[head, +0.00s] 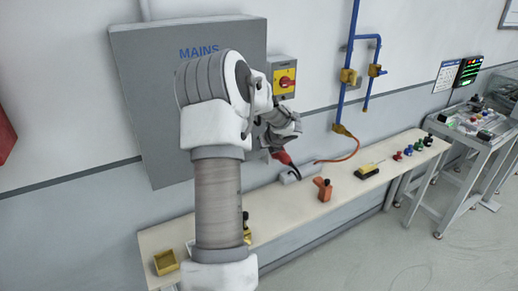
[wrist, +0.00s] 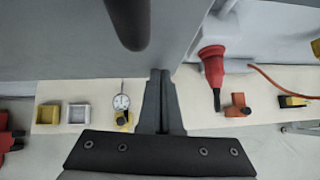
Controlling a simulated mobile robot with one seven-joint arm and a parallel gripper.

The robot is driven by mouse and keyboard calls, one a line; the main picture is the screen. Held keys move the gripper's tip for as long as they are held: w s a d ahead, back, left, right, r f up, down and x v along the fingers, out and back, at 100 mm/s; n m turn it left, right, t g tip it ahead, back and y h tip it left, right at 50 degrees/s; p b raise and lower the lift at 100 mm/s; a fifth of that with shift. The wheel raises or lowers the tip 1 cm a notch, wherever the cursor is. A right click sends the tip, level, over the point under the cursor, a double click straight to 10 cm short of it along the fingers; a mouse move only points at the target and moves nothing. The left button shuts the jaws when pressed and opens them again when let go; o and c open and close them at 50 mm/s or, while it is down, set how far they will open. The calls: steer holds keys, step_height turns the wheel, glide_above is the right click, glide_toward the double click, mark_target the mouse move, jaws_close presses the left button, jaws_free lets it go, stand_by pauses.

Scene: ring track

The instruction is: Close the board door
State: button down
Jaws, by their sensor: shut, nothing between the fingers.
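The grey board (head: 150,100) marked MAINS hangs on the wall at the left of the head view, its right side partly behind my arm. Its front looks flat, and I cannot tell whether a gap stands at the door's edge. In the wrist view a grey panel (wrist: 60,40) fills the upper left, with a dark rounded bar (wrist: 129,22), perhaps its handle, at the top. My gripper (wrist: 160,74) is shut and empty, its fingertips just below the panel's lower edge in the picture. Contact with the panel cannot be told. In the head view my arm hides the fingertips.
A red connector (wrist: 212,62) is right of my gripper. A bench (head: 320,203) runs below with an orange block (head: 323,188), a yellow tray (head: 165,262) and a dial gauge (wrist: 121,102). A yellow-and-red switch (head: 284,80) and blue pipes (head: 346,60) are on the wall.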

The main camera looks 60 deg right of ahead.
steer(key=shift+w+d+r, duration=0.1)
steer(key=shift+w+r, duration=0.2)
steer(key=shift+w, duration=0.2)
stand_by(0.3)
steer(key=shift+s, duration=0.15)
